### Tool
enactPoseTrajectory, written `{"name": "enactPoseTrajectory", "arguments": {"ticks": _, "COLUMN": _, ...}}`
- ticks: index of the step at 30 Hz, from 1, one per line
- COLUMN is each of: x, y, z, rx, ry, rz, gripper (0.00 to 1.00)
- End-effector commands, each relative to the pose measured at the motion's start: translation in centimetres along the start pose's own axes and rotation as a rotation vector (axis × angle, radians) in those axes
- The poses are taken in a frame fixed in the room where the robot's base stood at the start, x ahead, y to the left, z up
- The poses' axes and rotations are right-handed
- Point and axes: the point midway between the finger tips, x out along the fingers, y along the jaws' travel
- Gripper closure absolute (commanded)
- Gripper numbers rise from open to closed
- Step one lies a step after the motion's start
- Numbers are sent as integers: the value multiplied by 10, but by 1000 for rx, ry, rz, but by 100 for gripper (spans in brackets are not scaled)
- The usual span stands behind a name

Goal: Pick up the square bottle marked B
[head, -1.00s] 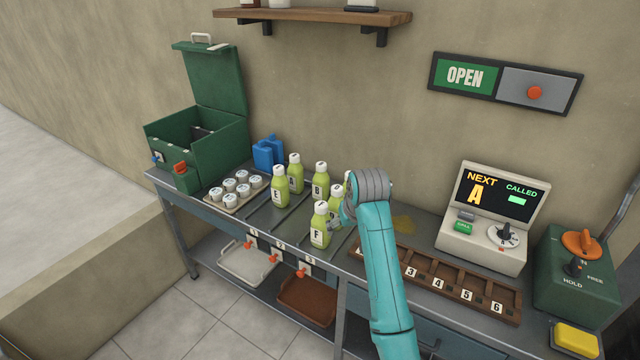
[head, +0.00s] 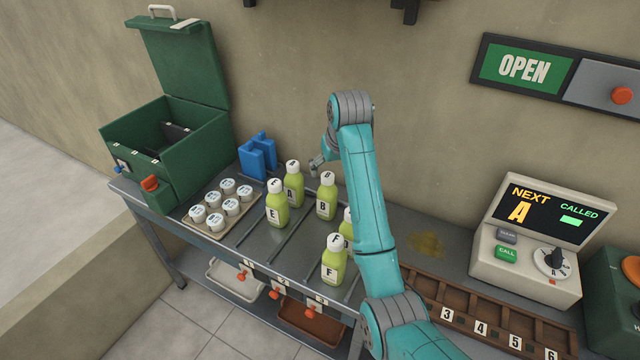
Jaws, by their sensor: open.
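The square bottle marked B (head: 326,199) stands upright on the bench, pale green with a white cap. Bottle A (head: 293,184) stands to its left, bottle E (head: 276,208) is nearer at the left, and bottle F (head: 333,264) is nearer the bench front. Another bottle (head: 346,226) is partly hidden behind my arm. My gripper (head: 315,166) is above the bench, close to the caps of A and B in the picture. It is small in view and mostly hidden by my wrist; it is open and no bottle is seen in it.
A tray of white-lidded jars (head: 217,208), a blue block (head: 257,156) and an open green box (head: 165,140) stand at the left. A numbered wooden rack (head: 450,298) and a display console (head: 530,245) are at the right. A wall shelf's underside hangs above.

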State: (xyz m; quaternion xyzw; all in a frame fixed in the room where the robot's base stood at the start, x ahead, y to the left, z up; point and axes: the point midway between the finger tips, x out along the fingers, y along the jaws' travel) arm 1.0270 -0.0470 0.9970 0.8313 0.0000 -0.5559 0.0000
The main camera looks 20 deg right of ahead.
Motion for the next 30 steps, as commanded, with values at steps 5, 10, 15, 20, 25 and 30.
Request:
{"name": "enactPoseTrajectory", "arguments": {"ticks": 5, "x": 15, "y": 0, "z": 1, "rx": 0, "ry": -4, "rz": 0, "gripper": 11}}
{"name": "enactPoseTrajectory", "arguments": {"ticks": 10, "x": 40, "y": 0, "z": 0, "rx": 0, "ry": -3, "rz": 0, "gripper": 11}}
{"name": "enactPoseTrajectory", "arguments": {"ticks": 15, "x": 55, "y": 0, "z": 0, "rx": 0, "ry": 0, "rz": 0, "gripper": 11}}
{"name": "enactPoseTrajectory", "arguments": {"ticks": 20, "x": 66, "y": 0, "z": 0, "rx": 0, "ry": -3, "rz": 0, "gripper": 11}}
{"name": "enactPoseTrajectory", "arguments": {"ticks": 25, "x": 91, "y": 1, "z": 0, "rx": 0, "ry": -4, "rz": 0, "gripper": 11}}
{"name": "enactPoseTrajectory", "arguments": {"ticks": 30, "x": 106, "y": 1, "z": -1, "rx": 0, "ry": -1, "rz": 0, "gripper": 11}}
